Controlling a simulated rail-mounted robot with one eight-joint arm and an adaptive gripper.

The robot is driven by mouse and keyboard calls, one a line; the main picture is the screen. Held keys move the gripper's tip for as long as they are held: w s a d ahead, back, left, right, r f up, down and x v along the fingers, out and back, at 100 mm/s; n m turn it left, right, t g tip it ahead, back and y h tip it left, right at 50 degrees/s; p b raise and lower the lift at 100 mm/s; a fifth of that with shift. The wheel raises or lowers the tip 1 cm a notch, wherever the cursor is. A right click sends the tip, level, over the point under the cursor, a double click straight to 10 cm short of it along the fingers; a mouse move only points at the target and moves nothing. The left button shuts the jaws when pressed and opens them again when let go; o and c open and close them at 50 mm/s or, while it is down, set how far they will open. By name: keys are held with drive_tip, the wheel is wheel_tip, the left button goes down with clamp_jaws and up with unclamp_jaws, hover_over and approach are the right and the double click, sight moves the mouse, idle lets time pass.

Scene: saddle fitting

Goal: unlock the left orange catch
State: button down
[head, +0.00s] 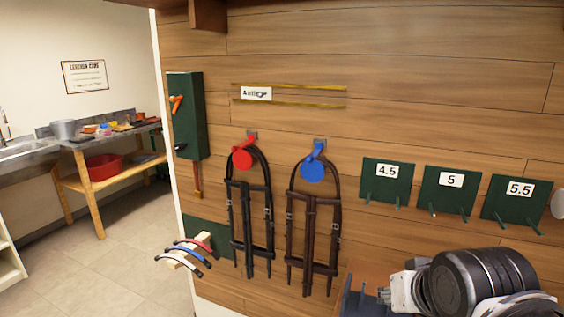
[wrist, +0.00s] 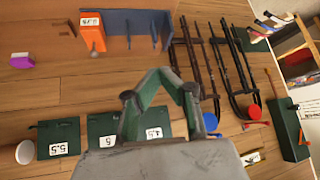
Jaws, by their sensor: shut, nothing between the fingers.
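An orange catch (head: 176,104), shaped like a hooked lever, sits on the front of a dark green box (head: 190,135) on the wood wall at the left. A small black knob (head: 180,148) is lower on that box. In the wrist view the green box (wrist: 284,130) is at the far right, with a small orange part (wrist: 301,137) on it. My gripper (wrist: 160,74) shows in the wrist view with its fingertips together and nothing between them. It is well apart from the box. In the head view my arm is at the lower right and the fingertips are not seen.
Two bridles hang beneath a red disc (head: 242,158) and a blue disc (head: 313,170), right of the box. Green plates marked 4.5 (head: 387,195), 5 (head: 448,203) and 5.5 (head: 513,216) carry pegs. Curved pieces on a rack (head: 185,253) stick out at lower left.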

sight(182, 97)
drive_tip(key=s+f+n+g, duration=0.1)
drive_tip(key=s+f, duration=0.2)
drive_tip(key=s, duration=0.1)
drive_tip(key=w+a+r+m+t+y+p, duration=0.1)
drive_tip(key=w+a+r+y+p, duration=0.3)
drive_tip(key=w+a+r, duration=0.9)
drive_tip(key=w+a+r+m+t+y+p, duration=0.1)
drive_tip(key=w+a+r+y+p, duration=0.25)
drive_tip(key=w+a+r, duration=0.75)
drive_tip(key=w+a+r+m+y+p, duration=0.1)
drive_tip(key=w+a+r+p, duration=0.2)
drive_tip(key=w, duration=0.6)
drive_tip(key=w+a+r+m+y+p, duration=0.1)
drive_tip(key=w+a+r+y, duration=0.1)
drive_tip(key=w+a+r, duration=0.5)
drive_tip(key=shift+w+a+f+m+t+y+p, duration=0.3)
drive_tip(key=shift+w+a+f+m+p, duration=0.4)
drive_tip(key=shift+w+a, duration=2.5)
drive_tip(key=shift+w+a+f+m+t+y+p, duration=0.15)
drive_tip(key=shift+w+a+f+m+y+p, duration=0.55)
drive_tip(key=shift+w+a, duration=2.5)
drive_tip(key=shift+w+a+f+m+t+h+p, duration=0.1)
drive_tip(key=shift+w+a+f+m+t+p, duration=0.6)
drive_tip(key=shift+w+a, duration=2.5)
drive_tip(key=shift+d+r+n+g+p, duration=0.1)
drive_tip(key=shift+r+n+g+p, duration=0.2)
drive_tip(key=shift+g, duration=0.15)
